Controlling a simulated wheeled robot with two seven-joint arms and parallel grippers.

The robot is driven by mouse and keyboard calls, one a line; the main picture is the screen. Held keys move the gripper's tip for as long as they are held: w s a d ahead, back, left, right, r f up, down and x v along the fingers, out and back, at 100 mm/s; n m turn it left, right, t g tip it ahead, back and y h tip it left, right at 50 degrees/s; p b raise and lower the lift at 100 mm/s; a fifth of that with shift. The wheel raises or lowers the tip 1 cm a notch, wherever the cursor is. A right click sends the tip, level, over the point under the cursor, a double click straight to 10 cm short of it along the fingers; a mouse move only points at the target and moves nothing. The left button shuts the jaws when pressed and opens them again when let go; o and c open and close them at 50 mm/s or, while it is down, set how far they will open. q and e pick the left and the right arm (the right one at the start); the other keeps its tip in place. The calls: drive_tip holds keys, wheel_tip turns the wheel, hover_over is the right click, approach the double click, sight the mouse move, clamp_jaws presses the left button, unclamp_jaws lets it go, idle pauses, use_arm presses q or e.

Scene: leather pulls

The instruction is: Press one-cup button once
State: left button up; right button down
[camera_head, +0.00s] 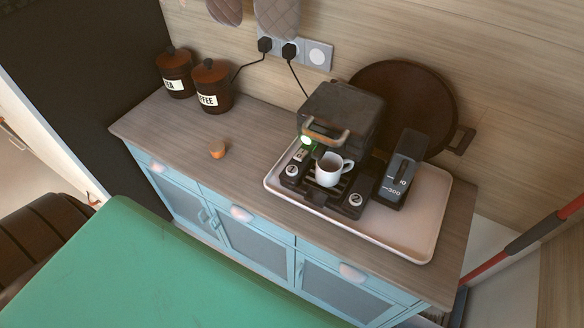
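A dark coffee machine (340,112) stands on a pale tray on the counter. A white cup (329,170) sits upright on its drip grate, below the raised front handle (326,138). A green light (306,141) glows at the machine's left side. One round pale-marked button (292,171) is on the front left of the base and another (355,199) is on the front right. Their markings are too small to tell which is the one-cup button. Neither of my grippers is in view.
The tray (425,215) also holds a dark water tank (401,168) right of the machine. A green surface (150,270) fills the near foreground.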

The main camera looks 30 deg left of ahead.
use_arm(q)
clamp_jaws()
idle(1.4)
